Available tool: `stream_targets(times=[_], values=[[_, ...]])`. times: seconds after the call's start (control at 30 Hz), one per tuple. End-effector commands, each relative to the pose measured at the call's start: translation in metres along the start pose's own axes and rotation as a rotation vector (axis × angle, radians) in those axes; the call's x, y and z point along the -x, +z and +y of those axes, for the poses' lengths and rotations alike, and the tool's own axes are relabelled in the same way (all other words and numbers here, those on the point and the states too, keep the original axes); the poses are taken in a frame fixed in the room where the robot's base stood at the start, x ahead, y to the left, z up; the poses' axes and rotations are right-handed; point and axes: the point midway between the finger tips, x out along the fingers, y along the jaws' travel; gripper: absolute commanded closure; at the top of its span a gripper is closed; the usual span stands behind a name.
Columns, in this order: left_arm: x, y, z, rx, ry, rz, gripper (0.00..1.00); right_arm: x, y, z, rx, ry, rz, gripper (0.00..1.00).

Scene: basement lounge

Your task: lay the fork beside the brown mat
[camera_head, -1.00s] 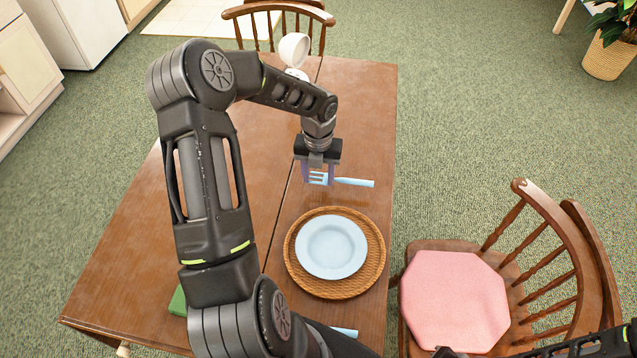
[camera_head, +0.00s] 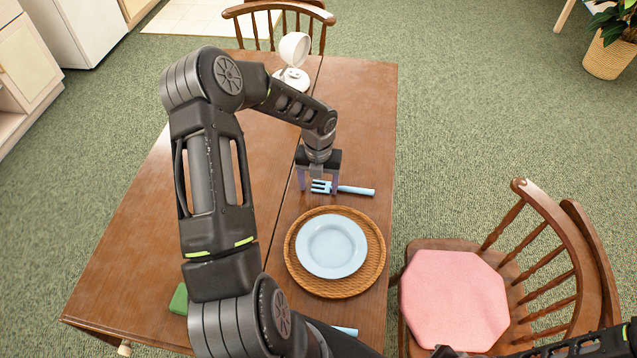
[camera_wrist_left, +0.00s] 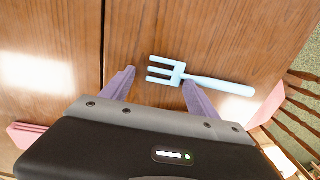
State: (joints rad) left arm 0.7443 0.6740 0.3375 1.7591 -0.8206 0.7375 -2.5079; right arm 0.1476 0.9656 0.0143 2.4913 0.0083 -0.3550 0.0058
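The light-blue fork (camera_head: 355,190) lies on the wooden table, beyond the far edge of the round brown wicker mat (camera_head: 376,258), its tines to the left. A pale blue plate (camera_head: 332,247) sits on the mat. My left gripper (camera_head: 319,188) is open, low over the tine end. In the left wrist view the fork (camera_wrist_left: 215,84) crosses beside the spread purple fingers (camera_wrist_left: 157,77); the right fingertip is near its neck, and I cannot tell whether they touch. Part of my right arm shows at the bottom right corner; its gripper's state is unclear.
A light-blue piece (camera_head: 346,331) shows on the near side of the mat, partly hidden by my arm. A green item (camera_head: 179,300) lies at the left, and a white lamp (camera_head: 293,55) stands at the far end. A chair with a pink cushion (camera_head: 453,300) is at the right.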

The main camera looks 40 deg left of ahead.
Motion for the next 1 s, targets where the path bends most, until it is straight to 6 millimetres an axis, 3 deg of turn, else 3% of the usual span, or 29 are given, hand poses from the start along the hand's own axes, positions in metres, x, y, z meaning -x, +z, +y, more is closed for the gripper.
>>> stream_targets(times=[0.27, 0.47, 1.0], values=[[0.002, 0.0, 0.0, 0.0, 0.0, 0.0, 0.3, 0.001, 0.0, 0.0, 0.0, 0.0, 0.0, 1.0], [0.016, 0.001, 0.0, 0.001, 0.0, -0.004, 0.3, -0.002, 0.0, 0.001, 0.0, 0.0, 0.0, 1.0], [0.114, 0.001, 0.0, 0.0, 0.001, -0.002, 0.3, -0.012, -0.002, 0.003, 0.003, -0.004, 0.004, 1.0]])
